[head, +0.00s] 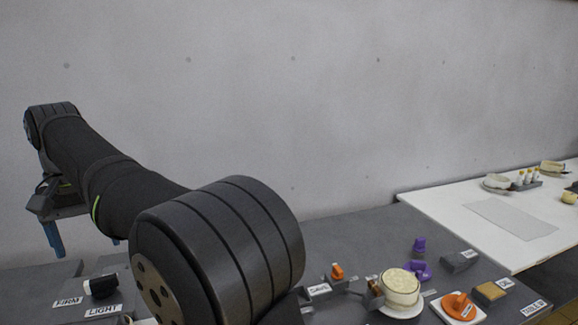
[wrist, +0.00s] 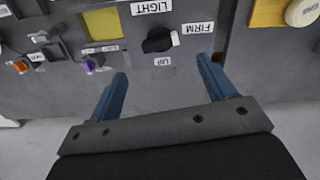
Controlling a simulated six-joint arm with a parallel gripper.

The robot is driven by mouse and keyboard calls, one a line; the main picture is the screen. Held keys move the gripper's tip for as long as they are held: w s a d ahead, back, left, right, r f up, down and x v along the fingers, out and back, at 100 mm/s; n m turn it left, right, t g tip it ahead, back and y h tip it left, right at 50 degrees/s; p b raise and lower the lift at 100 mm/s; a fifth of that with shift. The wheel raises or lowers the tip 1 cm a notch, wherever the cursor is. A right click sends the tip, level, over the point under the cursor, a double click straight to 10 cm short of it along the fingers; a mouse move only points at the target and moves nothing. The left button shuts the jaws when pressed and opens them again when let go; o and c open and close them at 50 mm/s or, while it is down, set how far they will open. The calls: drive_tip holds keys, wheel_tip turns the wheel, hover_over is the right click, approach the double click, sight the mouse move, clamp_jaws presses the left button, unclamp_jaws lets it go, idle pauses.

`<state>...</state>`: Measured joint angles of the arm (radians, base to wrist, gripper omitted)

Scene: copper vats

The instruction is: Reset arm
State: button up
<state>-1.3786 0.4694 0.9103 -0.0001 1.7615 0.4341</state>
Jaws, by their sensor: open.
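My gripper (wrist: 162,68) is open, its two blue fingers spread apart with nothing between them. It also shows at the left of the head view (head: 84,246), pointing down, partly hidden by my arm. In the wrist view the fingertips reach toward a dark panel with a black knob (wrist: 158,40) between labels LIGHT and FIRM. The same black knob (head: 101,286) stands below the gripper in the head view. I cannot tell the exact height of the fingers above the panel; they appear apart from the knob.
A dark bench (head: 350,232) carries a cream round vessel (head: 400,288), an orange knob (head: 458,304), purple pieces (head: 419,244) and labelled blocks. A white table (head: 440,205) with small items stands at the right. A grey wall is behind. The wrist view shows a yellow square (wrist: 102,24).

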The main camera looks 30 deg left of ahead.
sight(100, 279)
wheel_tip(100, 279, down, 9)
drive_tip(key=shift+r, duration=0.1)
idle(0.5)
wheel_tip(100, 279, up, 17)
wheel_tip(100, 279, down, 18)
drive_tip(key=shift+r, duration=0.25)
drive_tip(key=shift+r+n, duration=0.2)
drive_tip(key=shift+n, duration=0.6)
drive_tip(key=n, duration=0.5)
drive_tip(key=shift+n, duration=0.3)
drive_tip(key=n, duration=0.3)
drive_tip(key=shift+n, duration=0.4)
drive_tip(key=n, duration=0.4)
